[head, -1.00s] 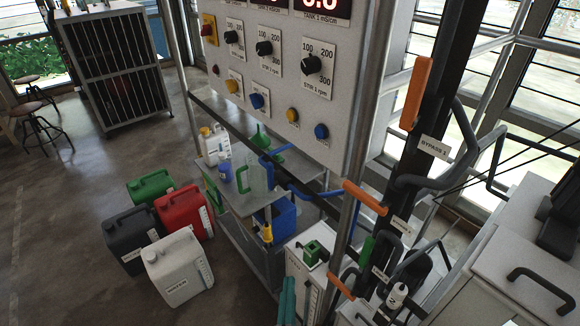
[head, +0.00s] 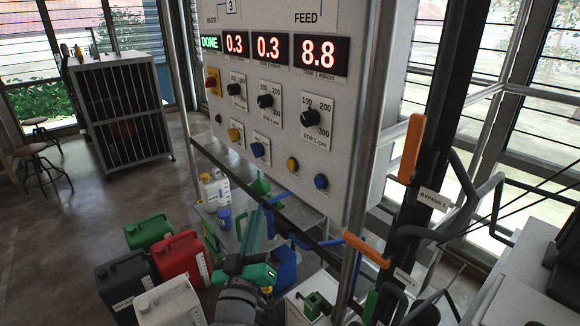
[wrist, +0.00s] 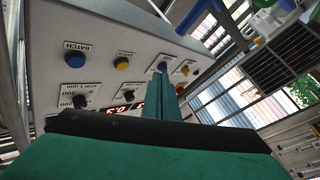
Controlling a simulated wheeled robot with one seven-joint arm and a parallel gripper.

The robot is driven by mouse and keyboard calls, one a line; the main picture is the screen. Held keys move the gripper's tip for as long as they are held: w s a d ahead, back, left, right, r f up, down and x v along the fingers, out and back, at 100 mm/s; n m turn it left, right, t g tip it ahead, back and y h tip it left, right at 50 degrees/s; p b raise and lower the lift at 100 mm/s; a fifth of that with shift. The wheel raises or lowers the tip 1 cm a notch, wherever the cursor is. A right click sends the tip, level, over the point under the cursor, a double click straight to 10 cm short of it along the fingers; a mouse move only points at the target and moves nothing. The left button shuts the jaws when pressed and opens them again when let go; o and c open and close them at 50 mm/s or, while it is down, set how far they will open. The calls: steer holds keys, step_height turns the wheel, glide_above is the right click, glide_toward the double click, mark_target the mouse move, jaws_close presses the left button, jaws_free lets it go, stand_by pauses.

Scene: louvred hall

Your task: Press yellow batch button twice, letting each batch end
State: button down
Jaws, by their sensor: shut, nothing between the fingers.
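The white panel (head: 350,120) carries a lower row of yellow and blue buttons. The yellow batch button (head: 292,164) is the right-hand yellow one; in the wrist view it (wrist: 121,63) sits beside a "BATCH" label. A blue button (head: 321,181) is right of it in the head view. My gripper (head: 260,208) is shut and empty, its teal fingers pointing up below the panel, apart from the buttons. The left display (head: 209,43) reads DONE; the others read 0.3, 0.3 and 8.8.
Knobs (head: 265,101) and another yellow button (head: 234,134) are on the panel. Orange-handled levers (head: 411,150) and pipes crowd the right. A trolley with bottles (head: 214,190) stands below. Green, red, black and white canisters (head: 180,257) stand on the floor at lower left.

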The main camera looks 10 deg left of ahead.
mark_target(291, 165)
step_height(291, 165, up, 8)
steer(key=a, duration=0.2)
steer(key=shift+w+a+r+t+h, duration=0.15)
steer(key=shift+w+r+t+h, duration=0.05)
steer(key=shift+w+t+h, duration=0.2)
steer(key=w+d, duration=0.5)
steer(key=w, duration=0.2)
steer(key=shift+d, duration=0.25)
stand_by(2.0)
steer(key=shift+w+d, duration=0.25)
steer(key=shift+w, duration=0.05)
steer(key=shift+w+d, duration=0.25)
steer(key=shift+w, duration=0.05)
stand_by(1.1)
steer(key=shift+s, duration=0.1)
steer(key=shift+s+a, duration=0.5)
steer(key=shift+s, duration=0.05)
